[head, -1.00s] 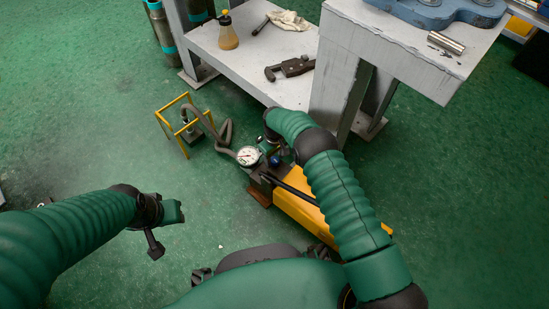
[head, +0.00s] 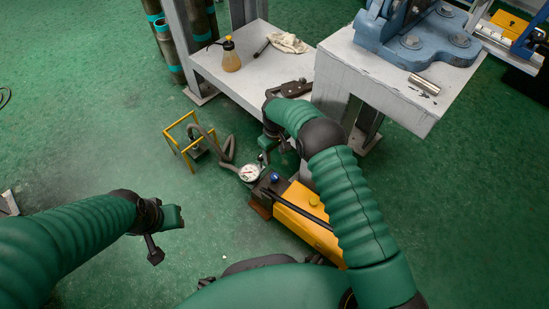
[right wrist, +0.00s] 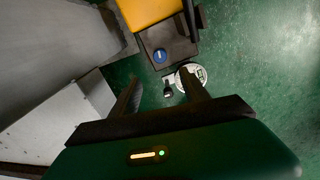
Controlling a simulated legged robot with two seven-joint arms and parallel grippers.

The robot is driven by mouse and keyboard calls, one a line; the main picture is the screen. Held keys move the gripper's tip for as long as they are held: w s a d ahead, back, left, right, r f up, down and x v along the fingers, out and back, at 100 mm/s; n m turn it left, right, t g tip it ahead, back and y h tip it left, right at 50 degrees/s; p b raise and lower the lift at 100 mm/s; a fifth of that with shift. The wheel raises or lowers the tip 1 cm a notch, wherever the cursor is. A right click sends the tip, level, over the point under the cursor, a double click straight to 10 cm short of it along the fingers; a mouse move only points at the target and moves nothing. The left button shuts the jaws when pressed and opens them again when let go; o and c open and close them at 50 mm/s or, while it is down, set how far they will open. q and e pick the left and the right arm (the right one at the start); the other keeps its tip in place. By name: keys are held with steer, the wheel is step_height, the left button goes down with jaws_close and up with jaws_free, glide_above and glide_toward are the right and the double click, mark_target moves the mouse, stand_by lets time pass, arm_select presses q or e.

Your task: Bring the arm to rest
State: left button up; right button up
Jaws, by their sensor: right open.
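My right arm reaches up from the lower right, and its green and black gripper (head: 274,150) hangs pointing down behind the yellow pump. In the right wrist view its two dark fingers (right wrist: 160,92) are apart with nothing between them. The pump's blue cap (right wrist: 160,56) and round gauge (right wrist: 190,77) show beyond the fingertips. My left gripper (head: 160,228) is over bare floor at the left; its fingers are not clear enough to judge.
The yellow hand pump (head: 305,212) with its gauge (head: 249,172) and hose stands on the floor beside a yellow frame (head: 182,140). A lower shelf (head: 262,75) holds an oil bottle (head: 230,56).

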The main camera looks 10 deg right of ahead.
steer(key=shift+r, duration=0.55)
steer(key=s+d+r+m+t+p, duration=0.1)
steer(key=s+d+r+m, duration=0.15)
steer(key=s+r, duration=0.6)
steer(key=s+d+r+m+t+p, duration=0.1)
steer(key=s+d+r+p, duration=0.15)
steer(key=s+r, duration=0.6)
steer(key=s+d+r+m+p, duration=0.2)
steer(key=s+r+p, duration=0.1)
steer(key=s+r, duration=0.6)
step_height(320, 180, up, 34)
steer(key=p, duration=3.5)
steer(key=shift+s+r+t, duration=0.2)
steer(key=shift+s+t, duration=0.1)
steer(key=shift+s, duration=0.1)
